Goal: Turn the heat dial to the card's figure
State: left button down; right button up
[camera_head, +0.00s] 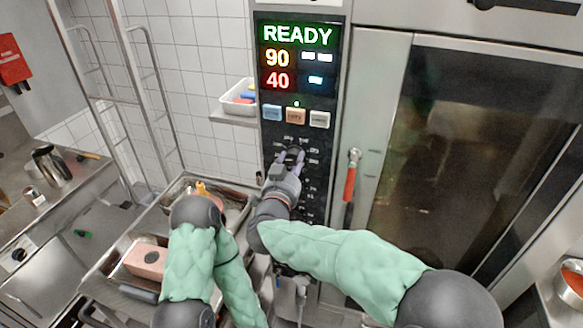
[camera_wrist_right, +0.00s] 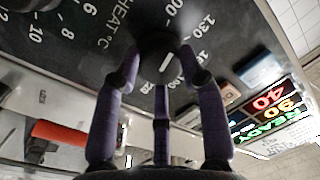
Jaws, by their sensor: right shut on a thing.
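The heat dial (camera_wrist_right: 158,58) is a dark round knob with a white pointer line, under the HEAT °C lettering on the black panel. Figures around it include 100 and 120; the pointer's exact reading is hard to tell. My right gripper (camera_wrist_right: 160,75) is shut on the dial, its purple fingers around the rim. In the head view, the right gripper (camera_head: 290,158) reaches the panel (camera_head: 315,152) below the buttons and hides most of the dial. I cannot make out the card.
The display (camera_head: 298,58) reads READY, 90 and 40. Coloured buttons (camera_head: 296,116) sit below it. A red oven handle (camera_head: 350,180) is right of the panel. A white bin (camera_head: 238,97) stands on a small shelf at left. A trolley with trays (camera_head: 150,225) is below.

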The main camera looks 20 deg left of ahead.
jog(key=m+b, duration=0.4)
jog(key=shift+m, duration=0.4)
jog(key=shift+m+h+b, duration=0.3)
jog(key=shift+m+b, duration=0.55)
jog(key=shift+m, duration=0.15)
jog(key=shift+r, duration=0.1)
jog(key=shift+d, duration=0.1)
jog(key=o, duration=1.2)
jog(key=shift+c, duration=0.2)
